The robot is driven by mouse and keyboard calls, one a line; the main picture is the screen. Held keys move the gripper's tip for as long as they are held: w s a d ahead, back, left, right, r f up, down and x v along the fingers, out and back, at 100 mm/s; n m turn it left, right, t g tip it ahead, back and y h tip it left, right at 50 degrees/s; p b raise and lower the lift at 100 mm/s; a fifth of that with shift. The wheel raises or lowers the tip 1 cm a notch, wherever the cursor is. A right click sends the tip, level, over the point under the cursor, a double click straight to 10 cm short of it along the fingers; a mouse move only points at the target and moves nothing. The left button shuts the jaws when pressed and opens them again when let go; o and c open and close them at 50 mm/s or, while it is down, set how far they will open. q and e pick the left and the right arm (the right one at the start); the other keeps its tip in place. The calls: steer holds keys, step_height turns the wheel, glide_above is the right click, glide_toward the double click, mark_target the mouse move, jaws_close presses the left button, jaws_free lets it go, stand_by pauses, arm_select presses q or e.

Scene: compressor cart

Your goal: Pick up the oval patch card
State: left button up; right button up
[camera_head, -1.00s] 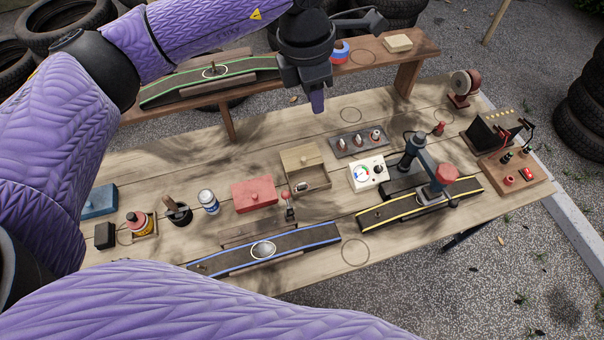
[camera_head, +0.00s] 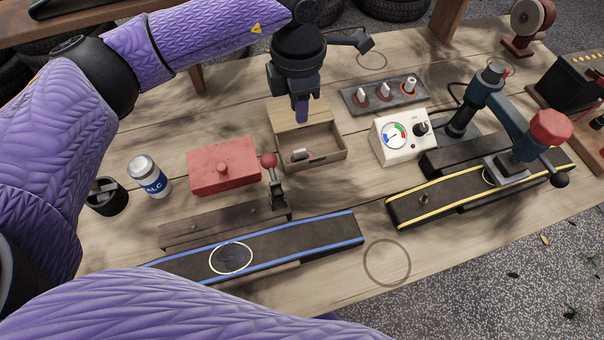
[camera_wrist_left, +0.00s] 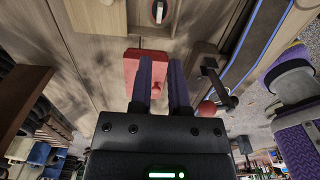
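I cannot pick out the oval patch card for certain. A small pale item with a reddish part (camera_head: 300,155) lies in an open wooden box (camera_head: 335,157); it also shows in the left wrist view (camera_wrist_left: 158,12), too small to identify. A dark oval in a white outline (camera_head: 231,258) is on the blue-edged belt (camera_head: 310,238). My left gripper (camera_head: 301,115) points down in front of the wooden box's back part in the head view. In the left wrist view its two fingers (camera_wrist_left: 161,85) are apart, with nothing held between them. My right gripper is out of view.
A gauge box (camera_head: 400,137), a grey tray (camera_head: 385,94) and a press with a red knob (camera_head: 548,130) stand right. A red-knobbed lever (camera_head: 272,175) stands behind the blue-edged belt.

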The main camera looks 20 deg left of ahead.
mark_target(300, 150)
arm_select(q)
step_height(300, 150, down, 3)
steer(key=shift+b, duration=0.35)
steer(key=shift+f, duration=0.2)
step_height(300, 150, down, 9)
steer(key=b, duration=0.3)
steer(key=shift+r, duration=0.1)
steer(key=shift+w+f+b, duration=0.1)
steer(key=shift+f+b, duration=0.1)
steer(key=shift+b, duration=0.1)
steer(key=shift+r, duration=0.1)
jaws_close()
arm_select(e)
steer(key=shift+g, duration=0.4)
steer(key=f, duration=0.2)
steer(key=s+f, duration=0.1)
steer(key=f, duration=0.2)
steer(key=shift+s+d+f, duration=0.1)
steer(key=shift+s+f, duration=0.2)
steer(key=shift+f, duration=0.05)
